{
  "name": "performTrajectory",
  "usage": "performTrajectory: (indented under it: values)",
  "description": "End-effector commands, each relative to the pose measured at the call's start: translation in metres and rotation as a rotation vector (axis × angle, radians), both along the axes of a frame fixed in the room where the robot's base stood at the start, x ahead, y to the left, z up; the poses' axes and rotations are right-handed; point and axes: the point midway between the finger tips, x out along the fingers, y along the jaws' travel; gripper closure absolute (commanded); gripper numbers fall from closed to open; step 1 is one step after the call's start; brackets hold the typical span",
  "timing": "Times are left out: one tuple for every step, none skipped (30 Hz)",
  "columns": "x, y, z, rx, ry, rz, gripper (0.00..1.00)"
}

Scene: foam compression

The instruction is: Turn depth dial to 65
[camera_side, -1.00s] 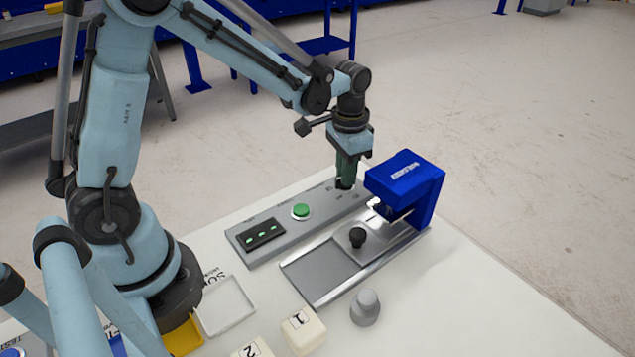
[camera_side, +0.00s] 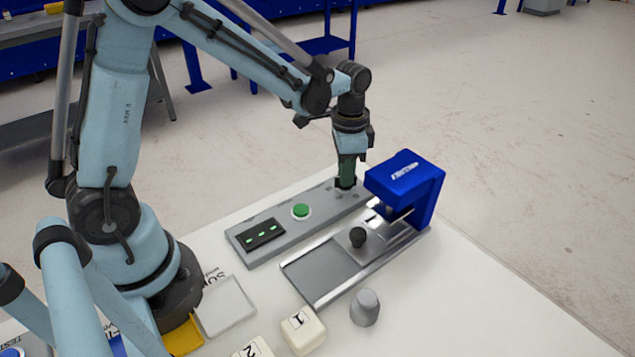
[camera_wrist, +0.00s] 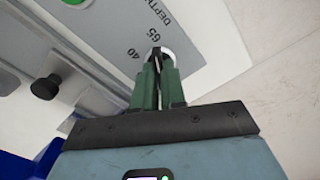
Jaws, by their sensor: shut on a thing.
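My gripper (camera_side: 346,186) points down at the far right end of the grey control panel (camera_side: 285,233), left of the blue press. In the wrist view my green fingers (camera_wrist: 158,75) are shut on the depth dial (camera_wrist: 165,52), of which only a pale rim and a dark part show between and beside the fingertips. The panel's printed scale reads DEPTH, with 65 (camera_wrist: 153,33) and 40 (camera_wrist: 134,54) visible. The dial's pointer cannot be made out clearly, so its setting is unclear. Any further marks are hidden behind my gripper.
The blue press (camera_side: 405,178) stands close right of my gripper. A sliding plate with a black knob (camera_side: 357,237) lies before it. The panel carries a green button (camera_side: 301,211) and a display (camera_side: 261,233). White blocks (camera_side: 303,330) and a grey weight (camera_side: 365,307) stand in front.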

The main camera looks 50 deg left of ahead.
Motion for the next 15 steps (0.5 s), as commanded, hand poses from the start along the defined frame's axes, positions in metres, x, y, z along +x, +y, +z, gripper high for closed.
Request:
performTrajectory:
  values:
    - [0.0001, -0.0002, 0.0007, 0.000, 0.000, -0.003, 1.00]
    - [0.0001, -0.0002, 0.0007, 0.000, 0.000, -0.003, 1.00]
    - [0.0002, -0.0001, 0.0007, 0.000, 0.000, -0.003, 1.00]
    - [0.0002, -0.0001, 0.0007, 0.000, 0.000, -0.003, 0.85]
    - [0.0001, -0.0002, 0.0006, 0.000, 0.000, -0.003, 0.80]
    - [0.0000, -0.0001, 0.0006, 0.000, 0.000, -0.003, 0.74]
    - [0.0000, -0.0001, 0.0005, 0.000, 0.000, -0.002, 0.70]
    - [0.0000, -0.0001, 0.0005, 0.000, 0.000, -0.002, 0.65]
    - [0.0000, -0.0001, 0.0004, 0.000, 0.000, -0.002, 0.64]
    - [0.0000, -0.0001, 0.0004, 0.000, 0.000, -0.002, 0.64]
    - [0.0000, -0.0001, 0.0003, 0.000, 0.000, -0.001, 0.64]
    - [0.0000, -0.0001, 0.0003, 0.000, 0.000, -0.001, 0.64]
    - [0.0000, -0.0001, 0.0003, 0.000, 0.000, -0.001, 0.64]
    - [0.0001, -0.0001, 0.0002, 0.000, 0.000, -0.001, 0.64]
    - [0.0001, -0.0001, 0.0002, 0.000, 0.000, -0.001, 0.64]
